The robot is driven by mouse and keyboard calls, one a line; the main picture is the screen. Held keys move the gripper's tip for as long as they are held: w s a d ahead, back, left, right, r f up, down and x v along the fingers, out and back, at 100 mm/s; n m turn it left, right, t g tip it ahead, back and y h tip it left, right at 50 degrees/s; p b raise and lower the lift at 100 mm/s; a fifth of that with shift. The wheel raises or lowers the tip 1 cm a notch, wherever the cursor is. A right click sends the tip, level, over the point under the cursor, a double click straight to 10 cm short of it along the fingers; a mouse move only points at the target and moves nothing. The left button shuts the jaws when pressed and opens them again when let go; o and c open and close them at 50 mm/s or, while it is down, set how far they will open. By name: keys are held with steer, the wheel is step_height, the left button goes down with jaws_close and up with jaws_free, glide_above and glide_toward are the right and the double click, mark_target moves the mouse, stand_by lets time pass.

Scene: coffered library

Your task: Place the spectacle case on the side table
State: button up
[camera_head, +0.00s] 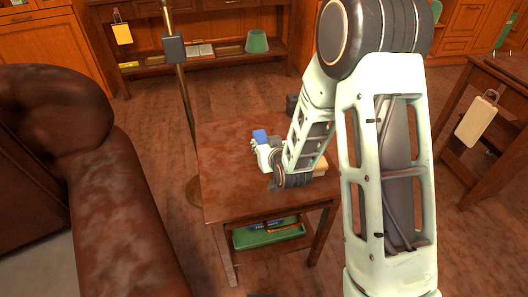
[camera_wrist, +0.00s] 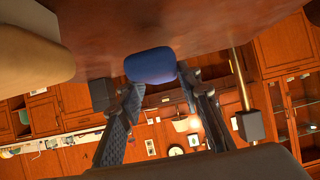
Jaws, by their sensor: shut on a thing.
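The blue spectacle case (camera_head: 260,136) is at the end of my gripper (camera_head: 263,147), over the wooden side table (camera_head: 228,186). In the wrist view the case (camera_wrist: 150,65) sits between the two dark fingertips of my gripper (camera_wrist: 157,84), which are shut on it. The table top (camera_wrist: 200,28) fills the top of that view, close to the case. I cannot tell whether the case touches it. My arm hides part of the table's right side in the head view.
A tan object (camera_head: 321,167) lies on the table, partly behind my arm. A dark box (camera_head: 291,104) is at the back. A green tray (camera_head: 268,234) is on the lower shelf. A brown leather armchair (camera_head: 120,220) and a lamp pole (camera_head: 183,100) stand left. The table's left front is clear.

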steer(key=shift+f+b, duration=0.4)
steer(key=shift+f, duration=1.05)
steer(key=shift+f, duration=0.15)
steer(key=o, duration=1.2)
steer(key=shift+c, duration=0.2)
steer(key=shift+r, duration=0.2)
steer(key=p+v, duration=0.3)
steer(key=v, duration=0.6)
steer(key=shift+s+r, duration=0.25)
steer(key=shift+d+p, duration=0.1)
steer(key=shift+p, duration=1.05)
